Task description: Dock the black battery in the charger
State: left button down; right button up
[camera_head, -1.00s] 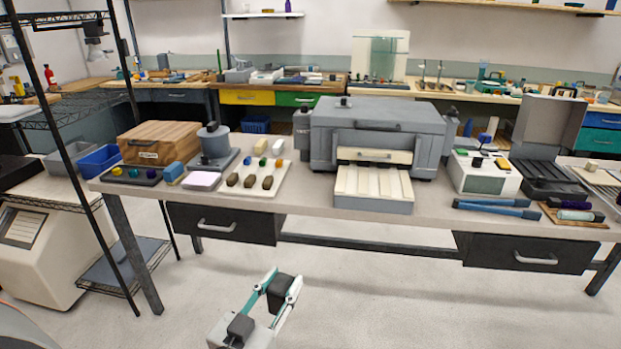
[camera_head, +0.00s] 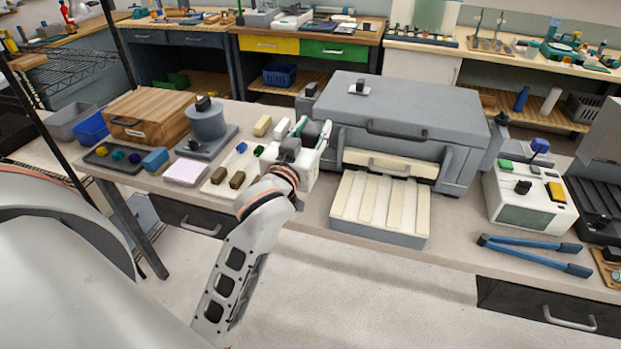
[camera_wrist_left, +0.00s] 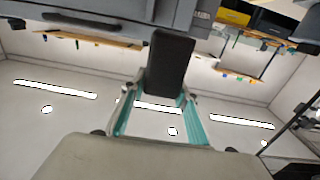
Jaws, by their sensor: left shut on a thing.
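The black battery (camera_head: 314,128) is a dark block between the fingertips of my left gripper (camera_head: 311,131). The gripper is shut on it and holds it over the bench, in front of the left end of a big grey machine. In the left wrist view the battery (camera_wrist_left: 168,64) stands out lengthwise beyond the teal fingers. A white box (camera_head: 527,207) with a dark green panel and green, black, blue and yellow parts on top is on the right of the bench; it may be the charger, but I cannot tell surely. My right gripper is not in view.
The grey machine (camera_head: 405,112) with a cream ribbed tray (camera_head: 380,207) fills the bench middle. Left are a wooden box (camera_head: 150,116), a grey cylinder on a base (camera_head: 206,122) and a board with small blocks (camera_head: 222,186). Blue-handled tongs (camera_head: 535,254) lie in front of the white box.

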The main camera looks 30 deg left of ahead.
pick_arm(q)
jog(key=shift+w+a+r, duration=0.25)
jog(key=shift+w+r, duration=0.2)
jog(key=shift+w+a+f, duration=0.1)
jog(key=shift+f, duration=0.2)
notch_tip(320, 180, down, 8)
jog(key=shift+r+b, duration=0.1)
jog(key=shift+b, duration=0.35)
notch_tip(320, 180, down, 11)
jog(key=b, duration=0.2)
jog(key=shift+b, duration=0.4)
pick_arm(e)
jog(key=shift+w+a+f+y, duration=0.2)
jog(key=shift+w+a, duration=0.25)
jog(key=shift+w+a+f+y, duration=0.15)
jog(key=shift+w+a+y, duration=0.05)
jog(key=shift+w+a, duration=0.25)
pick_arm(q)
jog(key=shift+f, duration=0.2)
jog(key=c, duration=1.5)
grip_release()
jog(key=shift+f, duration=0.1)
